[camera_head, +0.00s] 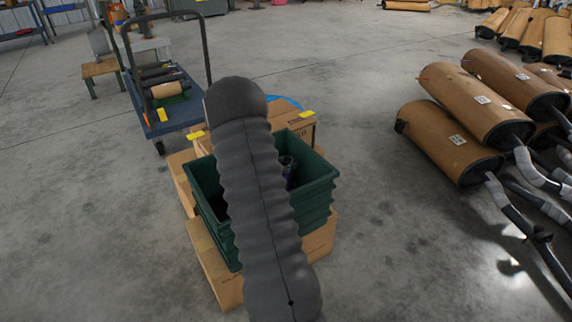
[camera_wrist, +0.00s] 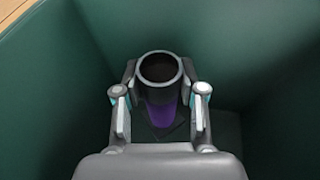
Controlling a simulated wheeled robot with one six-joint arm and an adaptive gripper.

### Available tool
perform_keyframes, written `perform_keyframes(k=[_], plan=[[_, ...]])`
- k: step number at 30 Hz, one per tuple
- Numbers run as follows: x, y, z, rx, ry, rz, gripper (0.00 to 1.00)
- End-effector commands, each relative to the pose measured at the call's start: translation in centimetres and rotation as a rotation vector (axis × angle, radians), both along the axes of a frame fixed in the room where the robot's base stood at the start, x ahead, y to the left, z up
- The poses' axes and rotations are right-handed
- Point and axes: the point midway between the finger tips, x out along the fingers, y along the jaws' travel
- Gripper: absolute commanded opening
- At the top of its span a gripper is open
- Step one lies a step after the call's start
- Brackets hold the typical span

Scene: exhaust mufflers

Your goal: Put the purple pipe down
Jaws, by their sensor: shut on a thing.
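The purple pipe (camera_wrist: 161,113) shows in the wrist view, upright, with a dark grey open top end and a purple body below. My gripper (camera_wrist: 160,90) is shut on it, one finger on each side just below the rim. The pipe and gripper are inside the green crate (camera_wrist: 103,28), whose walls rise around them. Whether the pipe's lower end touches the crate floor is hidden.
Cardboard boxes (camera_head: 219,277) lie under and behind the crate. Large brown mufflers (camera_head: 472,105) with grey pipes are stacked at the right. The concrete floor is clear between them and the crate.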

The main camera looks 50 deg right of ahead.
Motion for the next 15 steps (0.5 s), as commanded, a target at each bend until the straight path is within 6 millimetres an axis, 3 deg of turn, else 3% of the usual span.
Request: perform_keyframes(k=[15], plan=[[0.0,0.0,-1.0,-0.001,-0.001,0.0,0.0]])
